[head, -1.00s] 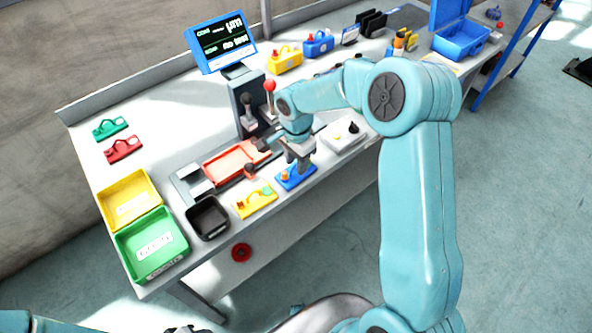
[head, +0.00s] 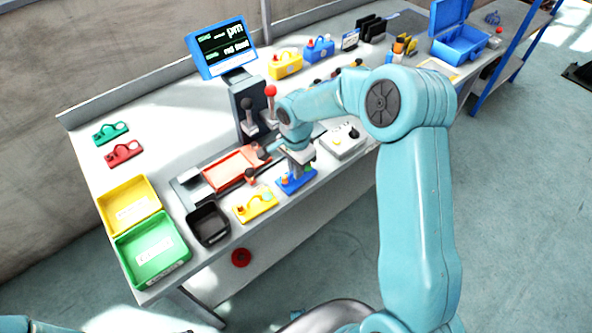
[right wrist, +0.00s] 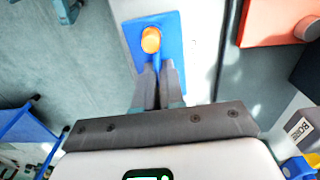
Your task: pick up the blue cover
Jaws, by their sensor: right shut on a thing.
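The blue cover (head: 284,186) is a flat blue plate with an orange knob. It lies at the front edge of the bench, right of a yellow cover (head: 262,206). My right gripper (head: 297,178) points down onto it. In the right wrist view the fingers (right wrist: 157,72) are close together on a raised blue part in the middle of the blue cover (right wrist: 171,24), with the orange knob (right wrist: 151,40) just beyond them. The cover appears to rest on the bench still. My left gripper is out of view; only part of that arm shows at the bottom left.
A red tray (head: 236,170) and a black bin (head: 208,223) are to the left. A lever stand (head: 247,108) with a red ball is behind. Yellow (head: 107,208) and green (head: 128,262) bins stand at the left end.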

